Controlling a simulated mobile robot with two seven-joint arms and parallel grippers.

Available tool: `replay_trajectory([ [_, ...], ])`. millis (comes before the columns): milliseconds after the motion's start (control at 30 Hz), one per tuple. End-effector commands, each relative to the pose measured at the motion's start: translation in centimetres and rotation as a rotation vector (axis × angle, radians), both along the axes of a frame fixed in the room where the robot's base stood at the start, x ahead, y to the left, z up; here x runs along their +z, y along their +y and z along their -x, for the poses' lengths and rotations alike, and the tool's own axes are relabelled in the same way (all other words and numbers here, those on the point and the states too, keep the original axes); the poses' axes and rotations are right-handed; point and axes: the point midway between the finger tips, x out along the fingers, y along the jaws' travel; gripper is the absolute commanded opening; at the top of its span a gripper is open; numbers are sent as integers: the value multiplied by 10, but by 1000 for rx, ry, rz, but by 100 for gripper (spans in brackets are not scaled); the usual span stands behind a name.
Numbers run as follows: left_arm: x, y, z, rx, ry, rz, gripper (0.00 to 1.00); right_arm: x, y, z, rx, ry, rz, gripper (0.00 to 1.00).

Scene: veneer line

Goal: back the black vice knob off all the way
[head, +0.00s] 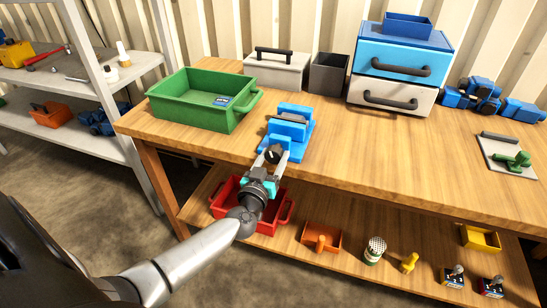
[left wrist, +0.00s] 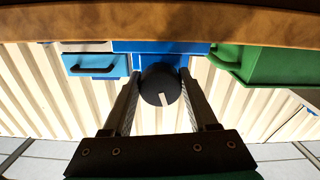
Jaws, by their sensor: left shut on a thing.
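The blue vice (head: 288,131) sits at the front edge of the wooden bench. Its black knob (head: 272,154) faces out over that edge. My left gripper (head: 271,157) is at the knob, one finger on each side, and shut on it. In the left wrist view the round black knob (left wrist: 160,85) sits between the tips of my left gripper (left wrist: 160,88). It has a pale mark pointing down in that picture. The blue vice body (left wrist: 140,49) shows behind it. My right gripper is in neither view.
A green bin (head: 205,100) stands left of the vice on the bench (head: 390,150). A grey toolbox (head: 277,72), a dark open box (head: 328,74) and a drawer unit (head: 400,68) stand behind. A red bin (head: 285,212) is on the lower shelf below my gripper.

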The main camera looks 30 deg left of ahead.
Motion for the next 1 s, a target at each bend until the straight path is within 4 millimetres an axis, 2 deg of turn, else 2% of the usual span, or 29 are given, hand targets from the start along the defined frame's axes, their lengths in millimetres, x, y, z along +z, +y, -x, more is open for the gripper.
replay_trajectory([
  [33, 0, 0, 0, 0, 0, 0, 26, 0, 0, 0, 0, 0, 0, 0],
  [233, 0, 0, 0, 0, 0, 0, 3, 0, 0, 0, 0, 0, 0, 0],
  [667, 0, -1, 0, 1, -21, 94, 3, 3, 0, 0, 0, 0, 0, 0],
  [1000, 0, -2, 0, 1, -85, 366, 3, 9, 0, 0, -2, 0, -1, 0],
])
